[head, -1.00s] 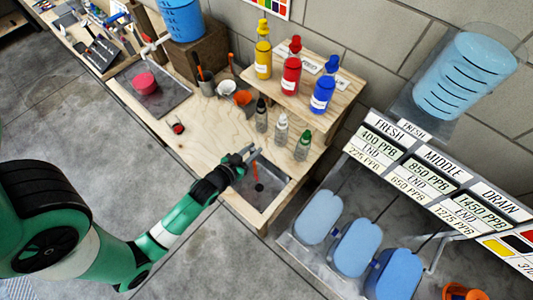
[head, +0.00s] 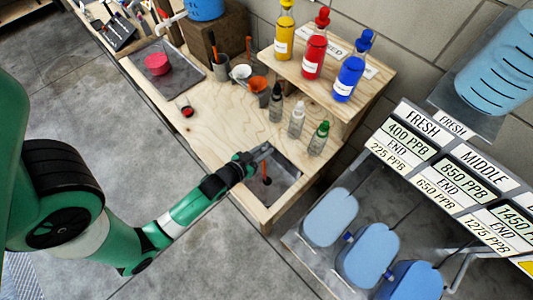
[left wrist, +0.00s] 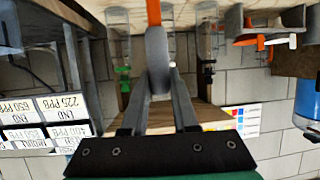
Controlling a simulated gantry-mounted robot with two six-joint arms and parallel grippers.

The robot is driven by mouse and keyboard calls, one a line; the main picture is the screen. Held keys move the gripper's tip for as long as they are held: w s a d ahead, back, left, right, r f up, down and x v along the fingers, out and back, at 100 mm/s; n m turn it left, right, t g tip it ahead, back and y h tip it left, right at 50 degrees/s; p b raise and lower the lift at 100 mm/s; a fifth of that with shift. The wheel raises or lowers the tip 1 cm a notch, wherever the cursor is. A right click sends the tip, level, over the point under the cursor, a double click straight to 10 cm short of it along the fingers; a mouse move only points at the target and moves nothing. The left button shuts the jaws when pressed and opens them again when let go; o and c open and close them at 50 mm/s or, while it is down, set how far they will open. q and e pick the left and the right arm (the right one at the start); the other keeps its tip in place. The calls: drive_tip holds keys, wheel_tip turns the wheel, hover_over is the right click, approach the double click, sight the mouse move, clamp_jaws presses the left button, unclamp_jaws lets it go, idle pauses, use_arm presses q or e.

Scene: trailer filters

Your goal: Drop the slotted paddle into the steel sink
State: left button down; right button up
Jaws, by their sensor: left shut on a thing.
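My left gripper (head: 262,152) is over the steel sink (head: 289,187), near its far left edge. It is shut on the slotted paddle, whose orange part (head: 264,168) hangs down over the sink. In the left wrist view, the paddle's grey part (left wrist: 157,48) is between the two fingers, with orange beyond it. The paddle's slots cannot be made out. A dark round spot shows in the sink below the orange part; I cannot tell if it is the paddle's end or a drain. My right gripper is in neither view.
Small dropper bottles (head: 296,120) stand on the wooden bench (head: 215,135) behind the sink. Cups with orange-handled tools (head: 220,68) and a shelf with yellow, red and blue bottles (head: 316,45) are farther back. Blue paddle-shaped tanks (head: 330,217) stand right of the sink.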

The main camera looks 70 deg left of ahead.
use_arm(q)
drive_tip(key=c, duration=0.6)
unclamp_jaws()
drive_tip(key=v, duration=1.1)
drive_tip(key=shift+s+r, duration=0.15)
drive_tip(key=shift+s, duration=0.1)
drive_tip(key=shift+d, duration=0.15)
